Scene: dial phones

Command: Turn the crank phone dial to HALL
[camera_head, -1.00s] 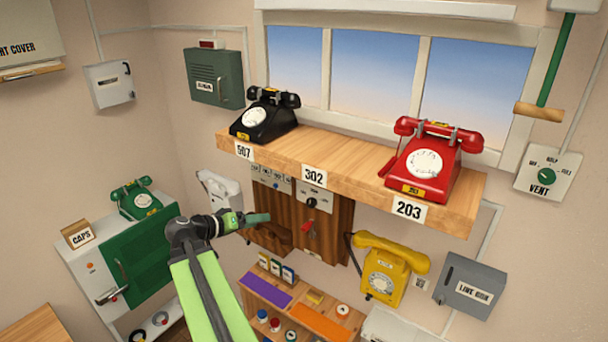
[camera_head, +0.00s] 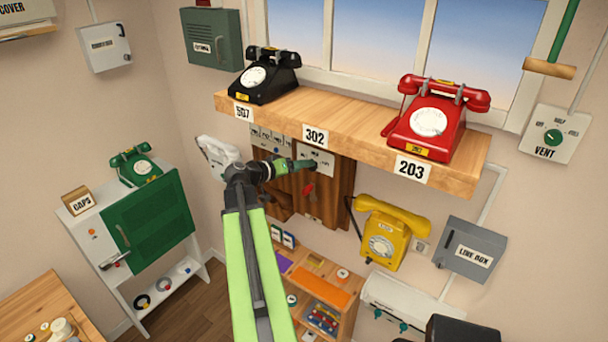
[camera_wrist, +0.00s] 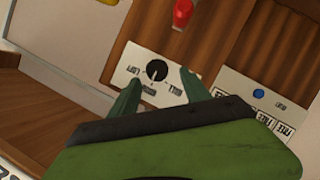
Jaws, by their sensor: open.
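The wooden crank phone (camera_head: 328,205) hangs under the shelf's 302 label, with a red part (camera_head: 308,190) on its front. Its pale dial plate (camera_head: 318,160) is partly hidden by my gripper (camera_head: 304,164). In the wrist view, the plate (camera_wrist: 117,72) carries a round black dial (camera_wrist: 157,70) with a white mark. A label reading HALL (camera_wrist: 173,87) is beside the dial; the other labels are hard to read. My gripper (camera_wrist: 160,79) is open, its green fingers on either side of the dial in the picture. I cannot tell whether they touch it.
The wooden shelf (camera_head: 460,180) juts out just above the crank phone, holding a black phone (camera_head: 264,77) and a red phone (camera_head: 430,120). A yellow phone (camera_head: 384,240) hangs to the right. Another plate with a blue button (camera_wrist: 258,94) is close to the gripper.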

